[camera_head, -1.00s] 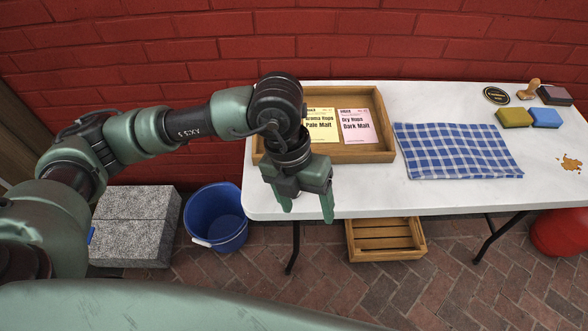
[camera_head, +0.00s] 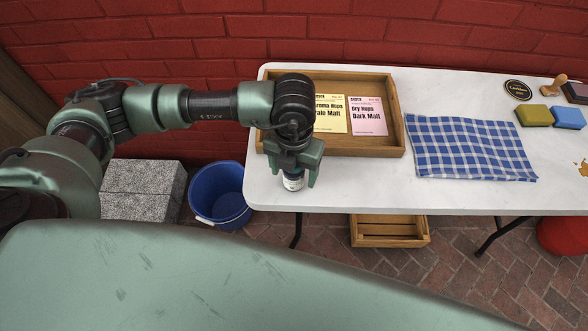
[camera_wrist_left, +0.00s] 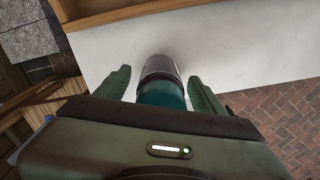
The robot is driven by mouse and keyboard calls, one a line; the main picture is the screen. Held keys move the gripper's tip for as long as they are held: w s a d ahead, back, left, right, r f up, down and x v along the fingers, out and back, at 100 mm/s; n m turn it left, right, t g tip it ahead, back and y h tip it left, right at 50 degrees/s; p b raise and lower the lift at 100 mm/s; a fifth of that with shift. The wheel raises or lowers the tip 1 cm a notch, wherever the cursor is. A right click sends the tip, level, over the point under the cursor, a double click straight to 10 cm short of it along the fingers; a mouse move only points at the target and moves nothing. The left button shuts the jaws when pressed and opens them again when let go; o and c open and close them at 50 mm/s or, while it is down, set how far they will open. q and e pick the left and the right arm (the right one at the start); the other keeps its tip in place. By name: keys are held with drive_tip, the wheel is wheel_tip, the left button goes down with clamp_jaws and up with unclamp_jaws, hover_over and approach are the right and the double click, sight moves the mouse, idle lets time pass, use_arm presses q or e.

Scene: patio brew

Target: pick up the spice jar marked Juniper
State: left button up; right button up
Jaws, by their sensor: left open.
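A small jar (camera_head: 293,183) with a pale label stands near the front left edge of the white table, mostly hidden under my left gripper (camera_head: 292,178). The label is too small to read, so I cannot tell if it says Juniper. In the left wrist view the jar (camera_wrist_left: 160,68) shows a grey part and a teal part between the two green fingers. My left gripper (camera_wrist_left: 159,78) is open, with one finger on each side of the jar and a gap showing at each side. My right gripper is in neither view.
A wooden tray (camera_head: 395,150) with a yellow and a pink card stands just behind. A blue checked cloth (camera_head: 470,148) lies right of it on the white table (camera_head: 350,196). A blue bucket (camera_head: 219,195) and wooden crate (camera_head: 390,240) are on the floor.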

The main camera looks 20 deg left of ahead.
use_arm(q)
clamp_jaws()
idle(0.3)
